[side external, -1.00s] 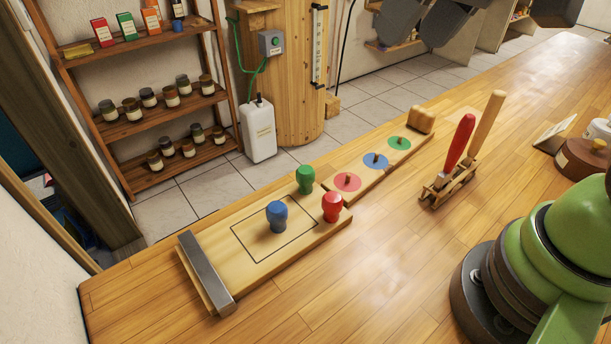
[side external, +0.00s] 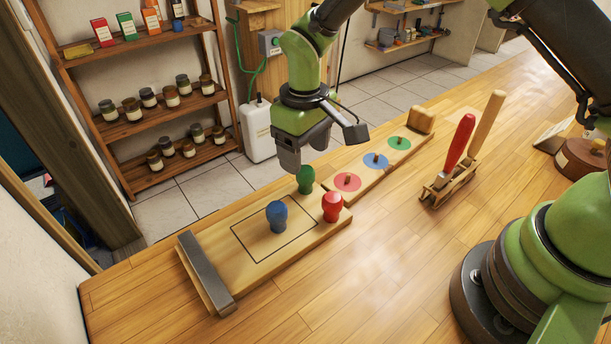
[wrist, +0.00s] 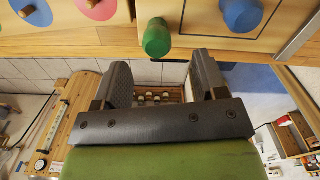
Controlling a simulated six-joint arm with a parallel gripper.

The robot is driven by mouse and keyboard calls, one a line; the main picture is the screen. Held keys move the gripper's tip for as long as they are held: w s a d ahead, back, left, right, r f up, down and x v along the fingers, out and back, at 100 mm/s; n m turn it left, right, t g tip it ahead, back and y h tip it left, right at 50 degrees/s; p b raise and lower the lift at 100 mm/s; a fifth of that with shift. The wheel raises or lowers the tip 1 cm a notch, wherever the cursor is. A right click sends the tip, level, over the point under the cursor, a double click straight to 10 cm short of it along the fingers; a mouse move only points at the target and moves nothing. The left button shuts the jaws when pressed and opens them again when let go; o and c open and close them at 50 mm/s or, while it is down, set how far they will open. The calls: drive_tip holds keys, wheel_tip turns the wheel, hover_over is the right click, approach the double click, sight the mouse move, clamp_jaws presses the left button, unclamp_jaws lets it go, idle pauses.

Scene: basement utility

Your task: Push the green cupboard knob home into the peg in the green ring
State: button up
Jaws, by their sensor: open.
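The green cupboard knob (side external: 305,181) stands upright at the back corner of the wooden board (side external: 215,233). It also shows in the wrist view (wrist: 157,38), just beyond the gap between my fingers. The green ring (side external: 408,146) is a flat disc with a short wooden peg (side external: 399,141) at its middle, on a narrow strip to the right of the board. My gripper (side external: 290,165) is above and just behind the green knob, open and empty. Its two fingers also show in the wrist view (wrist: 161,72). I cannot tell whether they touch the knob.
A blue knob (side external: 277,216) and a red knob (side external: 332,207) stand on the board near the green one. The strip (side external: 360,187) carries pink and blue discs and a wooden block (side external: 421,119). A rack with two handled tools (side external: 447,184) stands right. The front bench is clear.

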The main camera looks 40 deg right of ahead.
sight(306, 169)
wheel_tip(306, 169, down, 6)
drive_tip(key=shift+d+r, duration=0.1)
drive_tip(key=shift+d, duration=0.05)
drive_tip(key=shift+c, duration=0.5)
drive_tip(key=c, duration=0.9)
